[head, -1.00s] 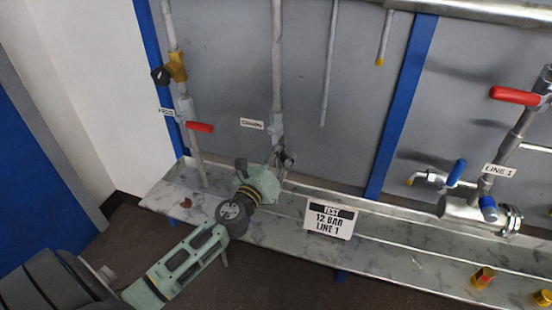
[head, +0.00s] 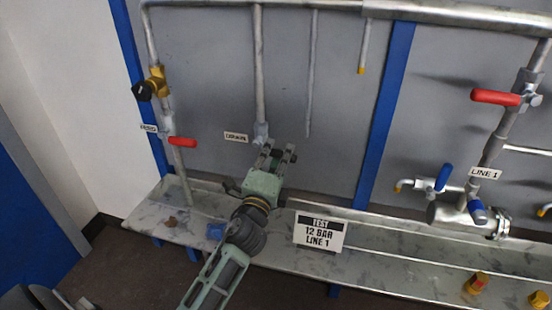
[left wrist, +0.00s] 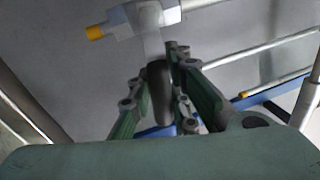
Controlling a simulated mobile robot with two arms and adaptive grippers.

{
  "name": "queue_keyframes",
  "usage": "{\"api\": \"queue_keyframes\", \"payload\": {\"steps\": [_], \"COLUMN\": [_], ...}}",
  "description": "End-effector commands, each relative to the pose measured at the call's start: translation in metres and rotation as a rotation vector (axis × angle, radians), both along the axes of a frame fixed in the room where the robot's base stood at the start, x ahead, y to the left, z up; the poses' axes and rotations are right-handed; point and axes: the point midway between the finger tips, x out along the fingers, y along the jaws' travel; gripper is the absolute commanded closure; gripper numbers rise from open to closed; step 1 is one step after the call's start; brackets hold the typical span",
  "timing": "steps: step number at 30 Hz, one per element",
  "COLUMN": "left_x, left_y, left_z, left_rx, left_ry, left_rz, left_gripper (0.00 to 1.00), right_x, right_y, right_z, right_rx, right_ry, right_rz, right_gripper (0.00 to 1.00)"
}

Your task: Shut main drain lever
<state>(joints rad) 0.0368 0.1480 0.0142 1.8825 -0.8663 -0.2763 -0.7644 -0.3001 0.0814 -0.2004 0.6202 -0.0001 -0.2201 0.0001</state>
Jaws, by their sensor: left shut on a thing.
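The drain valve (head: 261,131) sits at the lower end of a vertical grey pipe, beside a small white label (head: 236,137) that seems to read drain. My left gripper (head: 278,153) is just below this valve, its fingers pointing up, and hides the lever in the head view. In the left wrist view a dark grey lever (left wrist: 158,92) hangs below the grey valve body (left wrist: 150,18), between the two green fingers. The gripper is shut on this lever. My right gripper is not in view.
A red-handled valve (head: 182,142) is to the left, with a black knob (head: 143,91) above it. A metal tray (head: 380,272) runs below, with a test sign (head: 319,232) standing at it. Line 1 pipework with a red lever (head: 495,97) is at the right.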

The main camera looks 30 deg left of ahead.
Motion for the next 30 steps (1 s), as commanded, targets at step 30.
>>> {"api": "queue_keyframes", "payload": {"steps": [30], "left_x": [0.0], "left_y": [-0.0003], "left_z": [0.0084], "left_rx": [-0.166], "left_ry": [-0.036], "left_rz": [0.001], "left_gripper": [0.74], "right_x": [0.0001], "right_y": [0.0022], "right_z": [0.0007], "right_rx": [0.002], "right_ry": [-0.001], "right_rz": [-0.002], "right_gripper": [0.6]}}
